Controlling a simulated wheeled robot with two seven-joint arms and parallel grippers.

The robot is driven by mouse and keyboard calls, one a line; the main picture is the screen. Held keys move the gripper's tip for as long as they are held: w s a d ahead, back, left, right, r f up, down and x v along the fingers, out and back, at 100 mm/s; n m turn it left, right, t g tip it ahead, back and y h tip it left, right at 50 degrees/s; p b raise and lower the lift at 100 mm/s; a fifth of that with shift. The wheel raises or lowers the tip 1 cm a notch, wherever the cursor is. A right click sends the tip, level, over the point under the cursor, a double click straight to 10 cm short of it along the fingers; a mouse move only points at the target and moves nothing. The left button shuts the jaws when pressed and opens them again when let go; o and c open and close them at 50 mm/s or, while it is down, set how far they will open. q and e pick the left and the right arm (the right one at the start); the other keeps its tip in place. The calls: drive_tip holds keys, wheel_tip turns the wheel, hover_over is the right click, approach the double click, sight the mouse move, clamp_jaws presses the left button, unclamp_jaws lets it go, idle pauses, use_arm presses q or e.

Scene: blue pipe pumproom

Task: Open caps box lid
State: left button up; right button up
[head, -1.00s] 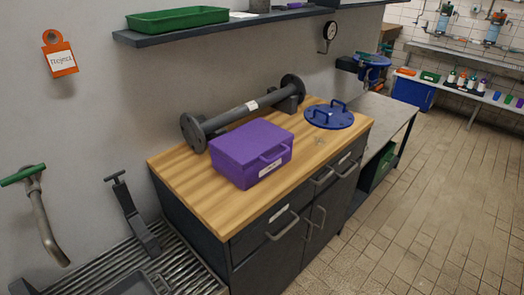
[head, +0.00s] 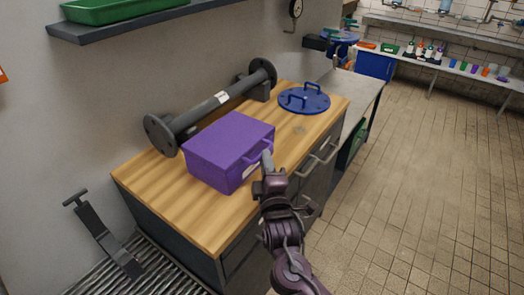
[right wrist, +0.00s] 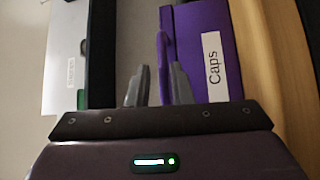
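The purple caps box (head: 222,150) stands on the wooden worktop with its lid shut. Its front carries a white label reading "Caps" (right wrist: 213,66). My right gripper (head: 266,160) is at the box's front handle. In the right wrist view its two fingers (right wrist: 159,84) stand apart, one on each side of the purple handle (right wrist: 163,50). A gap shows between the left finger and the handle; the right finger is close to it, and I cannot tell if they touch. My left gripper is out of view.
A grey flanged pipe (head: 212,108) lies behind the box, and a blue flange cover with handles (head: 304,100) lies to its right. The wooden worktop (head: 160,190) is bare at the front left. Drawer handles (head: 322,160) stick out near my right arm. A shelf (head: 120,22) hangs above.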

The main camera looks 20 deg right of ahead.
drive_tip(key=w, duration=0.3)
drive_tip(key=shift+w+d, duration=0.25)
drive_tip(key=shift+w, duration=0.15)
drive_tip(key=shift+s+r, duration=0.1)
clamp_jaws()
